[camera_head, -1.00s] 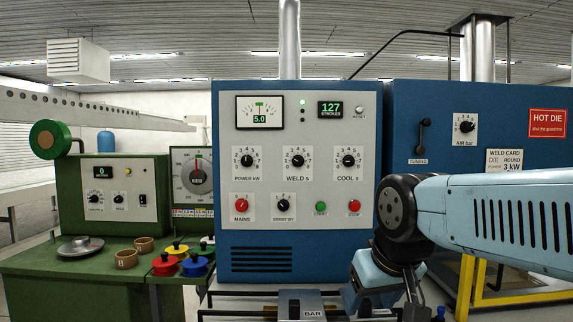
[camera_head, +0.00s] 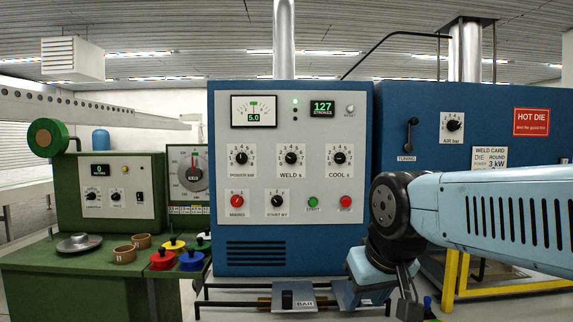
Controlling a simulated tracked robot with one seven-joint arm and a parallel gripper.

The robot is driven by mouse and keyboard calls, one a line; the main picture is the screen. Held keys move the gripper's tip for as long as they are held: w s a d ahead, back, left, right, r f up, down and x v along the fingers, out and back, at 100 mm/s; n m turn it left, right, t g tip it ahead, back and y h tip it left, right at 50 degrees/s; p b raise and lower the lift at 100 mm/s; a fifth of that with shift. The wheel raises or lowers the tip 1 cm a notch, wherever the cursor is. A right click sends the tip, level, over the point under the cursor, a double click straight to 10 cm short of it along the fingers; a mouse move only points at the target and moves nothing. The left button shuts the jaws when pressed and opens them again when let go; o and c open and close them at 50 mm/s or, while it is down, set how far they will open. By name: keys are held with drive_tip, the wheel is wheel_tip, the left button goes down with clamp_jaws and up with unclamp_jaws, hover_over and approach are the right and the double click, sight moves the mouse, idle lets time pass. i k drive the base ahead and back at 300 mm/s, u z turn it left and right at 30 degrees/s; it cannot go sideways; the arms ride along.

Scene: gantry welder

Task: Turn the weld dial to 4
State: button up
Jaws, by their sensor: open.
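The weld dial (camera_head: 291,158) is a black knob on a white numbered plate, labelled WELD, in the middle row of the blue welder's grey panel (camera_head: 260,200). The power dial (camera_head: 241,158) is to its left and the cool dial (camera_head: 339,158) to its right. The weld pointer's exact number is too small to tell. My gripper (camera_head: 409,305) hangs low at the right, below my blue arm, its jaws partly cut off by the bottom edge. It is open, apart from the panel and well below and right of the weld dial.
Below are the red mains knob (camera_head: 237,201), start-by knob (camera_head: 277,201), green start button (camera_head: 313,202) and red stop button (camera_head: 345,202). A bar fixture (camera_head: 293,297) juts out under the welder. A green bench (camera_head: 70,285) with colored pots stands left. Space before the dials is clear.

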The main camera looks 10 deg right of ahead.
sight(291, 159)
drive_tip(key=k, duration=0.4)
drive_tip(key=u, duration=0.9)
drive_tip(key=i, duration=0.1)
drive_tip(key=z, duration=2.65)
drive_tip(key=k, duration=0.9)
drive_tip(key=u, duration=1.45)
drive_tip(key=i, duration=1)
drive_tip(key=z, duration=0.05)
